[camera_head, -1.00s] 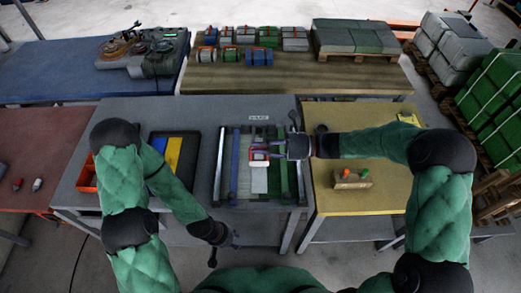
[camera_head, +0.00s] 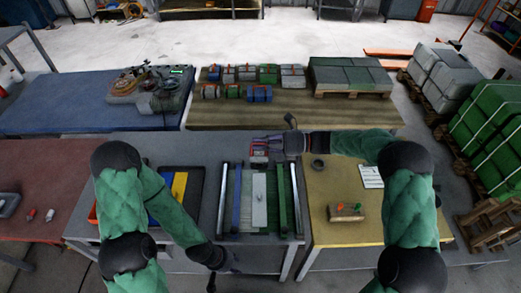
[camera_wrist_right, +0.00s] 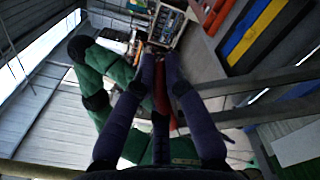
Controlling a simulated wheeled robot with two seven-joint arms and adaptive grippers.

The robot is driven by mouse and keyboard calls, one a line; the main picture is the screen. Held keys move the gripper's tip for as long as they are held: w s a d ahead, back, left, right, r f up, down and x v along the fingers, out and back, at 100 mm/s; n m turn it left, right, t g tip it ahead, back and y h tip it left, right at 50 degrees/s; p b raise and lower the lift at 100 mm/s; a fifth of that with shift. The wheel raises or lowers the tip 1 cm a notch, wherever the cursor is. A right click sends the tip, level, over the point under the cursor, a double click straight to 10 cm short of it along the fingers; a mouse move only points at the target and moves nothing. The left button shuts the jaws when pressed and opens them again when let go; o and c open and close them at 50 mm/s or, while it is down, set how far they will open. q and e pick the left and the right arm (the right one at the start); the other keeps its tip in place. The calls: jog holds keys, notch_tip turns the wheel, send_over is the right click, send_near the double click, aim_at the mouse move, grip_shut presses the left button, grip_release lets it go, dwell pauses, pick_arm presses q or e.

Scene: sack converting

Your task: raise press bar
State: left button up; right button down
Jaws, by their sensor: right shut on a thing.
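The press (camera_head: 276,237) is a dark bed with metal rails on the grey table, holding blue, white and green strips. The press bar (camera_head: 259,153) shows as a small red-and-white piece at the back of the press, above the white strip (camera_head: 259,203). My right gripper (camera_head: 270,144) is at this piece. In the right wrist view, its purple fingers (camera_wrist_right: 160,62) are shut on a red part (camera_wrist_right: 161,95); its far end is hard to see. My left gripper (camera_head: 226,262) hangs low at the table's front edge, away from the press; its fingers are small and dark.
A tray with blue and yellow strips (camera_head: 180,185) lies left of the press. The yellow table (camera_head: 322,228) on the right holds a wooden block with coloured knobs (camera_head: 346,211) and a paper sheet (camera_head: 371,176). Bundles (camera_head: 238,92) stand on the back table.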

jog(key=shift+w+r, duration=0.4)
jog(key=shift+w, duration=0.2)
jog(key=c, duration=1.3)
grip_release()
jog(key=shift+f, duration=0.1)
jog(key=shift+d, duration=0.1)
jog(key=d, duration=1.1)
jog(key=shift+d, duration=0.4)
jog(key=shift+d, duration=0.1)
